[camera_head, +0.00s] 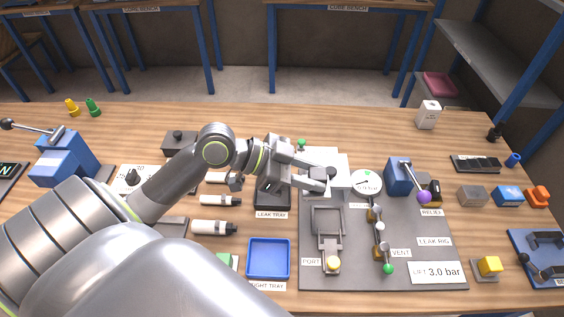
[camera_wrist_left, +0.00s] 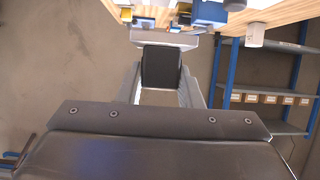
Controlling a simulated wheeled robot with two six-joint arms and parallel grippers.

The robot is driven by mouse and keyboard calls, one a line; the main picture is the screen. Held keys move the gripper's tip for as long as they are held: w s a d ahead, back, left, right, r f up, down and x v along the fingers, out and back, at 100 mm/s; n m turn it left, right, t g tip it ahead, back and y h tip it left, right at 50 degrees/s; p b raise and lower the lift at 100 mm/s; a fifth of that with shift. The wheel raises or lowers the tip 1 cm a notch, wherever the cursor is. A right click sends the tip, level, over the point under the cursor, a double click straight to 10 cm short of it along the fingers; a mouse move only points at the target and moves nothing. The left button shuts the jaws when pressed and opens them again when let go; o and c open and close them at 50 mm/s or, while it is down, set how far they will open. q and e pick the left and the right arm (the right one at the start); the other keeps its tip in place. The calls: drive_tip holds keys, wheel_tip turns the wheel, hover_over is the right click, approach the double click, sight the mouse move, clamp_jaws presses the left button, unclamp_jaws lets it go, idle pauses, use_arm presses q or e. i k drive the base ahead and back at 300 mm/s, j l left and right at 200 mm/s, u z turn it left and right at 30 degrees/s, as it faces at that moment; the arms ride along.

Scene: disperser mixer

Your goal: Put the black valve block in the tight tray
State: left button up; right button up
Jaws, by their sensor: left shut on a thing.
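My left gripper (camera_head: 312,180) is over the far left part of the leak rig, just right of the leak tray. In the left wrist view it is shut on the black valve block (camera_wrist_left: 160,68), which sits between the two fingers. In the head view the block is mostly hidden by the gripper. The tight tray (camera_head: 289,262) is a shallow blue tray at the front, left of the rig, and looks empty. It is nearer the front edge than the gripper. My right gripper is not in view.
The dark leak tray (camera_head: 272,206) lies behind the tight tray. The grey leak rig (camera_head: 435,225) carries a gauge (camera_head: 367,184), a purple-knobbed lever (camera_head: 424,197) and a green-tipped vent lever (camera_head: 388,268). Several white-and-black cylinders (camera_head: 214,228) lie left of the trays.

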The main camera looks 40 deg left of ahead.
sight(269, 259)
drive_tip(key=i+l+u, duration=0.1)
drive_tip(key=l, duration=0.4)
drive_tip(key=i+l+u, duration=0.1)
drive_tip(key=l, duration=0.4)
drive_tip(key=l+u, duration=0.1)
drive_tip(key=l, duration=0.4)
drive_tip(key=u, duration=1.5)
